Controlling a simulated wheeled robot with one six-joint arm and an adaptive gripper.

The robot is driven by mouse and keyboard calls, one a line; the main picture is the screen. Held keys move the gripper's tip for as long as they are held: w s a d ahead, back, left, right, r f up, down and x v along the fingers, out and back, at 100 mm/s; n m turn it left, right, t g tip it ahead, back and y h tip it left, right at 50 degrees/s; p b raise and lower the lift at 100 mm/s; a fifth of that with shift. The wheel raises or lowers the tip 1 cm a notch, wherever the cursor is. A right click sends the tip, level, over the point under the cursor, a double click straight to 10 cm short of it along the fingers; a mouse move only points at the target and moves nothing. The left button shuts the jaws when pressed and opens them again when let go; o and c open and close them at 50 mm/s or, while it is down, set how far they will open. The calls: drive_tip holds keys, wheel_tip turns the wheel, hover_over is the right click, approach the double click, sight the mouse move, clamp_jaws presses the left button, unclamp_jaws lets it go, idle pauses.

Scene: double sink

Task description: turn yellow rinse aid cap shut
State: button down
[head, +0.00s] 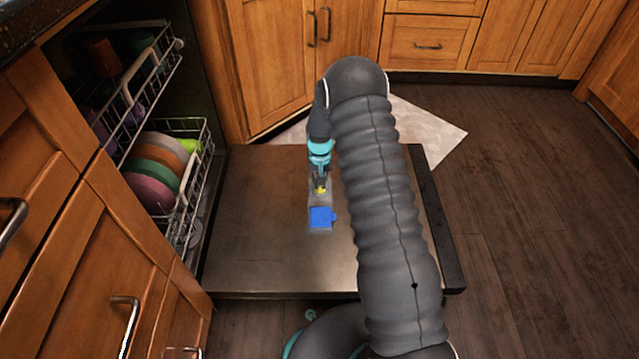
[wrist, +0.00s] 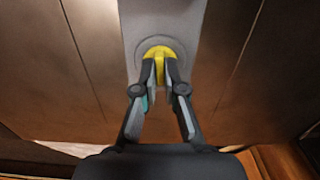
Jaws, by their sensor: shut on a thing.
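The yellow rinse aid cap (wrist: 158,50) sits in a round recess of a grey dispenser panel on the dishwasher door. In the head view the cap (head: 321,190) is a small yellow spot just below my gripper (head: 320,184). In the wrist view my gripper (wrist: 160,84) is shut on the cap's raised grip, with one finger on each side. The fingers hide part of the cap, and I cannot tell its exact turn angle.
The open dishwasher door (head: 265,235) lies flat, with a blue lid (head: 321,218) nearer the camera on the same panel. A lower rack (head: 207,165) with colored plates and an upper rack (head: 150,80) stand at the left. A pale mat (head: 430,135) lies beyond the door.

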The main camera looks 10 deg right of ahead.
drive_tip(key=shift+m, duration=0.5)
drive_tip(key=c, duration=1.3)
unclamp_jaws()
drive_tip(key=shift+o, duration=0.2)
drive_tip(key=shift+r, duration=0.1)
wheel_tip(320, 180, up, 12)
